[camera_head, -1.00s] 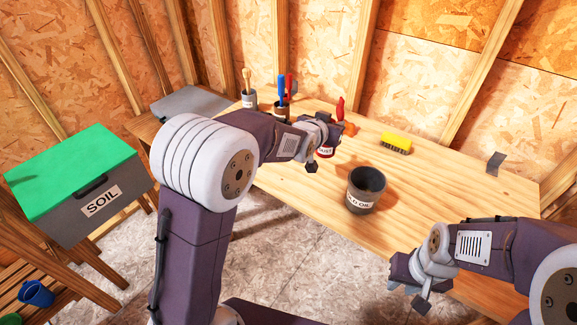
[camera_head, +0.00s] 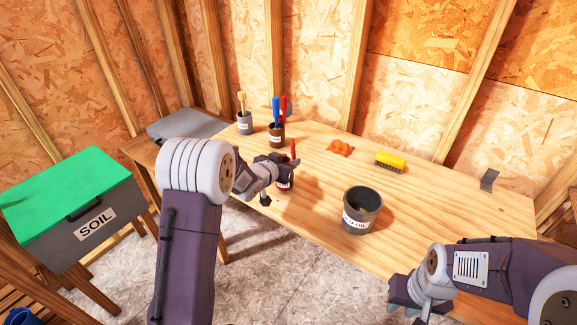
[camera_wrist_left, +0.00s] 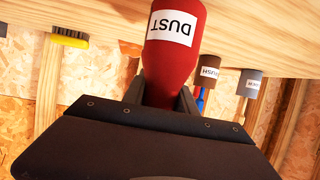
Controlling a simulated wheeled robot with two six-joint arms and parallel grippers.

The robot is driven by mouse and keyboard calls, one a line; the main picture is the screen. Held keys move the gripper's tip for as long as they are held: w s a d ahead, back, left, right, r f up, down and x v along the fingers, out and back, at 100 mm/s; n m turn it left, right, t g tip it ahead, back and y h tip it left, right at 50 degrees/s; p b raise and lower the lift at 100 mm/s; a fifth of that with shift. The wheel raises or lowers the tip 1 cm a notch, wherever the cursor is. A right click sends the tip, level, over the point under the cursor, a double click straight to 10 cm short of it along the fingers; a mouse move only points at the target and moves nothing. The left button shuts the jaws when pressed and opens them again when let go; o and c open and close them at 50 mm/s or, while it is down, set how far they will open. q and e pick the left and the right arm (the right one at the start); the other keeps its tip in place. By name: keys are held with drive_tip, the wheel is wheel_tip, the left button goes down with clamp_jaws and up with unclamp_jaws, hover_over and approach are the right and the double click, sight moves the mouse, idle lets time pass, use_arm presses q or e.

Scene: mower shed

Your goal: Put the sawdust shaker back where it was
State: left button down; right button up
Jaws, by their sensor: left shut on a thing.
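The sawdust shaker is a red bottle with a white DUST label, filling the top middle of the left wrist view (camera_wrist_left: 173,50). In the head view it shows only in part (camera_head: 285,184), near the left front edge of the bench (camera_head: 310,238). My left gripper (camera_head: 279,170) is shut on the shaker and hides much of it. I cannot tell whether its base touches the bench. My right gripper (camera_head: 408,298) is low at the right, over the front of the bench. Its fingers are too unclear to judge.
A dark OLD OIL pot (camera_head: 355,228) stands right of the shaker. Behind are an orange heap (camera_head: 340,149), a yellow brush (camera_head: 390,161), a brown pot with tools (camera_head: 277,136) and a grey pot (camera_head: 245,126). A grey strip (camera_head: 489,180) lies at the right edge.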

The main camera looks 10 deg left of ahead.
use_arm(q)
drive_tip(key=shift+f, duration=0.8)
drive_tip(key=shift+w, duration=0.1)
drive_tip(key=shift+f, duration=0.1)
drive_tip(key=c, duration=1)
unclamp_jaws()
